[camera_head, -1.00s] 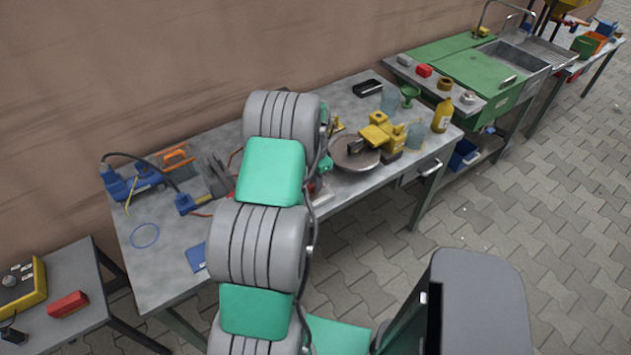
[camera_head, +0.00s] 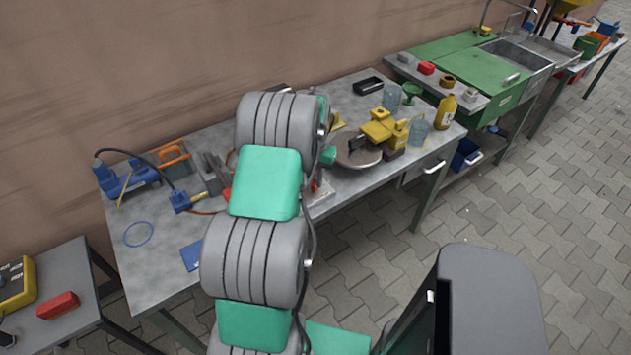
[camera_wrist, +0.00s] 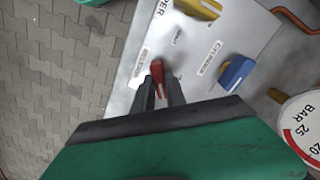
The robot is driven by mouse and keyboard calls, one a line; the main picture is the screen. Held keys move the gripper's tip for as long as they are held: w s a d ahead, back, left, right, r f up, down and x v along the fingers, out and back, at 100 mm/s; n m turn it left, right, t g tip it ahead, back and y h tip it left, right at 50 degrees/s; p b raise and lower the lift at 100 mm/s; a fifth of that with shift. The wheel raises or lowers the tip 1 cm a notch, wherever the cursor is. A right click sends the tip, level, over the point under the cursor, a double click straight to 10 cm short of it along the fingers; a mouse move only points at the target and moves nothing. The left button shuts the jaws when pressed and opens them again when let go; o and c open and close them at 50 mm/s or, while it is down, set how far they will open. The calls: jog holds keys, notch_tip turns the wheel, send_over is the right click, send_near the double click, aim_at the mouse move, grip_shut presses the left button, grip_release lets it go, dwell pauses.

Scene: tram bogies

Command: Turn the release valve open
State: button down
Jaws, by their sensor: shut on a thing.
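In the wrist view a red valve handle (camera_wrist: 158,76) stands on a pale metal panel (camera_wrist: 190,60), beside a small label that appears to read "release". My gripper (camera_wrist: 161,88) is shut on this handle, with one dark finger on each side of it. A yellow handle (camera_wrist: 198,8) is above it on the same panel. A blue handle (camera_wrist: 237,73) is to the right, with its own label. In the head view my arm hides the gripper and most of the panel.
A pressure gauge (camera_wrist: 302,128) marked BAR and a copper-coloured pipe (camera_wrist: 296,20) are at the right in the wrist view. On the metal workbench (camera_head: 160,265), a yellow device (camera_head: 381,128), a round plate (camera_head: 358,158) and a yellow bottle (camera_head: 445,112) stand right of my arm.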

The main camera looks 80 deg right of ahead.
aim_at(315, 180)
jog(key=n+b, duration=0.2)
jog(key=n, duration=0.3)
jog(key=shift+f+n, duration=0.1)
jog(key=shift+n, duration=0.2)
jog(key=n+b, duration=0.1)
jog(key=n, duration=0.3)
jog(key=shift+n, duration=0.4)
jog(key=c, duration=1.4)
grip_release()
jog(key=shift+o, duration=0.2)
notch_tip(315, 180, up, 8)
jog(key=shift+r+b, duration=0.1)
jog(key=shift+b, duration=0.25)
